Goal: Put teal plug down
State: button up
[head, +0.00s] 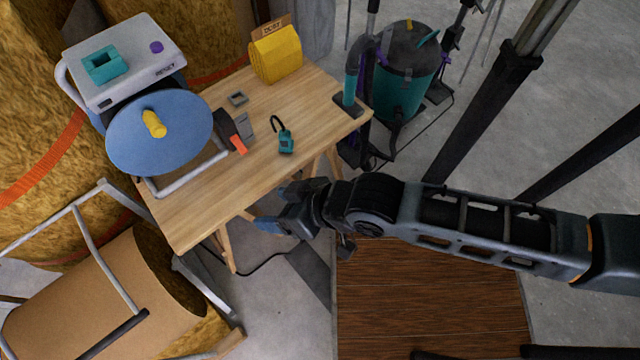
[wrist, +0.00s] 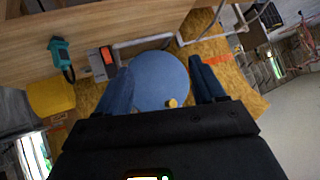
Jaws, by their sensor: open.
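The teal plug (head: 286,142), a small teal block with a black curved cable or loop, lies on the wooden table (head: 185,222) right of the blue disc. It also shows at the upper left of the wrist view (wrist: 60,50). My gripper (head: 274,208) is open and empty beside the table's front edge, apart from the plug and nearer to me. In the wrist view its two blue fingers (wrist: 161,72) stand wide apart, with only the distant blue disc seen between them.
A blue disc (head: 180,120) with a yellow knob stands before a white box (head: 125,82) marked RESET, which has a teal socket-like piece (head: 102,64) on top. A grey bracket with an orange part (head: 238,143), a small grey square (head: 238,98) and a yellow bag (head: 276,55) are on the table.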

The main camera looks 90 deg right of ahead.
jog(key=s+a+r+n+t+y, duration=0.1)
jog(key=s+a+r+n+t, duration=0.1)
jog(key=r, duration=0.6)
jog(key=s+a+r+n+t+y, duration=0.2)
jog(key=s+r+n+t, duration=0.1)
jog(key=r, duration=0.5)
jog(key=shift+s+a+r+n+t, duration=0.35)
jog(key=shift+s+n, duration=0.55)
jog(key=shift+s, duration=0.3)
jog(key=shift+c, duration=0.4)
